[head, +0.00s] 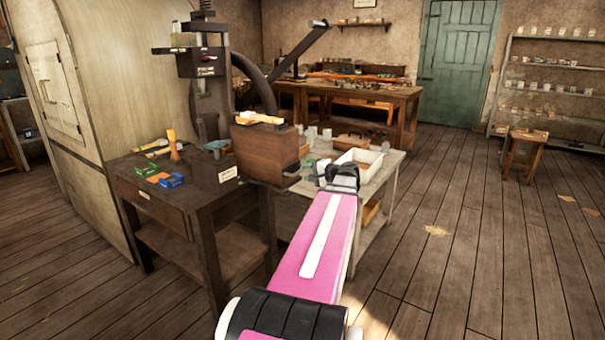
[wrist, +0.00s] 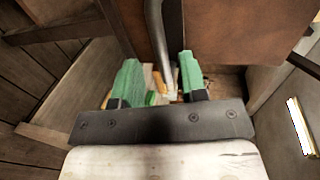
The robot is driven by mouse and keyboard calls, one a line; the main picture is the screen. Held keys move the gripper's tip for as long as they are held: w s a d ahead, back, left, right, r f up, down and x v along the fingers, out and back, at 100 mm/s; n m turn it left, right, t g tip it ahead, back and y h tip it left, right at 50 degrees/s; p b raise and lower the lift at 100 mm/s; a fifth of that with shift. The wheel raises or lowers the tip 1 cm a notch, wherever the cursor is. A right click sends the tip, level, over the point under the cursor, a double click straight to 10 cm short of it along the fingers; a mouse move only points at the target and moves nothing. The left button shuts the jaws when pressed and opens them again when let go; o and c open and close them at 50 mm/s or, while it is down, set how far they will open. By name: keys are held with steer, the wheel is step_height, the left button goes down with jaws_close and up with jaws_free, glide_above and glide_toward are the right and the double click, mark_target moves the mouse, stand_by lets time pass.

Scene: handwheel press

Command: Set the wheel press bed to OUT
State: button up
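The wheel press (head: 203,70) stands on a dark wooden stand at the left of the head view. A large dark curved rim (head: 262,85), apparently its handwheel, shows behind the column. A dark block with a white label (head: 228,172) sits at the press's foot; I cannot read the label or tell the bed's position. My gripper (head: 341,178) is at the end of my pink arm, right of a brown wooden box (head: 262,150). In the wrist view its green fingers (wrist: 158,78) are apart. A grey metal bar (wrist: 158,30) reaches down between them; contact is unclear.
Green, blue and orange items (head: 165,181) lie on the stand's top (head: 140,183). A light table (head: 385,165) with a white tray (head: 358,163) stands right behind my gripper. A stool (head: 528,150) is farther right. The wooden floor (head: 460,240) on the right is mostly clear.

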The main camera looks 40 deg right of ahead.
steer(key=v, duration=0.7)
steer(key=shift+s, duration=0.3)
steer(key=shift+d, duration=0.1)
